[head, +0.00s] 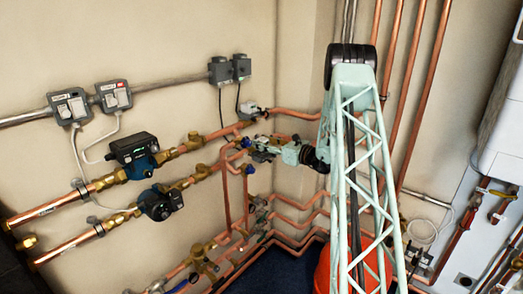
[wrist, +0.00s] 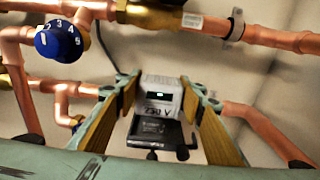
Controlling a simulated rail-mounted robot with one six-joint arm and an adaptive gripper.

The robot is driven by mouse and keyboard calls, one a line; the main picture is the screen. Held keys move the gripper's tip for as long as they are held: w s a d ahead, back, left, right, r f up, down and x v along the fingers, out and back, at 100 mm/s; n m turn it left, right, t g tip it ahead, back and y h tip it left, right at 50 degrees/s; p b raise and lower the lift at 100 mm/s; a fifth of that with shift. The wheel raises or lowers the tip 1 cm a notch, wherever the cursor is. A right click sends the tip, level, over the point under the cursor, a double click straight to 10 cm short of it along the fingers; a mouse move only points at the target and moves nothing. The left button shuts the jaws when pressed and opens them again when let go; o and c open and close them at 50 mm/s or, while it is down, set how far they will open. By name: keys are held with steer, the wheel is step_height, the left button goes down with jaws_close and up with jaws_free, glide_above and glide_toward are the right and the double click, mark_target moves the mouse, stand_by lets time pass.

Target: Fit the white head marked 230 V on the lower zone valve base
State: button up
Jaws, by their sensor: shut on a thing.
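My gripper (wrist: 152,100) is shut on the white head (wrist: 162,84), which sits between its two tan-padded fingers in the wrist view. In the head view my gripper (head: 264,150) is at the lower pipe run, right of the pumps. The white head is too small to make out there. I cannot pick out the lower zone valve base; my gripper and the head may hide it. I cannot tell whether the head touches it.
A blue numbered knob (wrist: 58,40) is at upper left in the wrist view, near copper pipes and a brass fitting (wrist: 155,14). A grey-white head (head: 250,109) sits on the upper pipe. Two pumps (head: 135,153) are at left. A red bucket (head: 325,268) stands on the floor.

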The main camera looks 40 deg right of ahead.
steer(key=shift+f, duration=1.65)
steer(key=shift+w+f+b, duration=0.2)
steer(key=shift+f+b, duration=0.05)
steer(key=shift+b, duration=0.1)
steer(key=shift+f, duration=0.15)
steer(key=o, duration=1.1)
steer(key=shift+c, duration=0.2)
